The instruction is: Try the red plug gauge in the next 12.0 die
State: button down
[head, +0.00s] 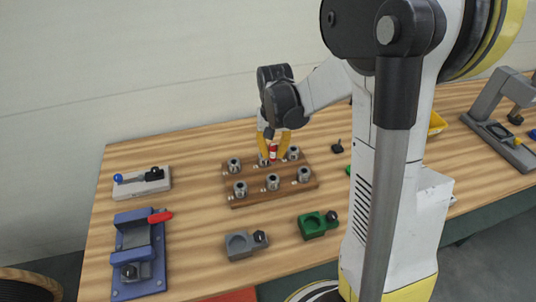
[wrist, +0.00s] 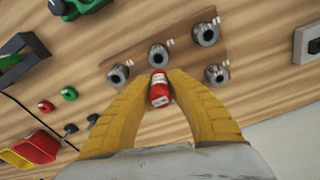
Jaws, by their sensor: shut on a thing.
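My gripper (head: 270,140) points down over the back row of a wooden die rack (head: 258,199). In the wrist view its yellow fingers (wrist: 160,82) are shut on the red plug gauge (wrist: 160,98). The gauge (head: 273,151) is upright in the head view, at or just above the back middle die (head: 263,160). I cannot tell whether its tip is inside the bore. Other grey ring dies stand around it: back left (head: 234,164), back right (head: 293,153), front left (head: 240,188), front middle (head: 272,182), front right (head: 304,174). The size labels are unreadable.
A green block (head: 314,226) and a grey block (head: 240,245) stand in front of the rack. A blue fixture (head: 130,290) and a pale block (head: 128,188) are at left. A yellow bin (head: 437,123) and a grey stand (head: 484,105) are at right. Bare tabletop separates them.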

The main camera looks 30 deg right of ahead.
jog(key=shift+s+d, duration=0.1)
jog(key=shift+s, duration=0.1)
jog(key=shift+f, duration=0.15)
notch_tip(320, 180, down, 6)
jog(key=b, duration=0.6)
jog(key=shift+f, duration=0.25)
jog(key=shift+f+b, duration=1.25)
jog(key=shift+f, duration=0.05)
dwell(1.8)
jog(key=shift+r, duration=0.1)
dwell(0.7)
jog(key=shift+r+p, duration=2.7)
jog(key=shift+r, duration=0.95)
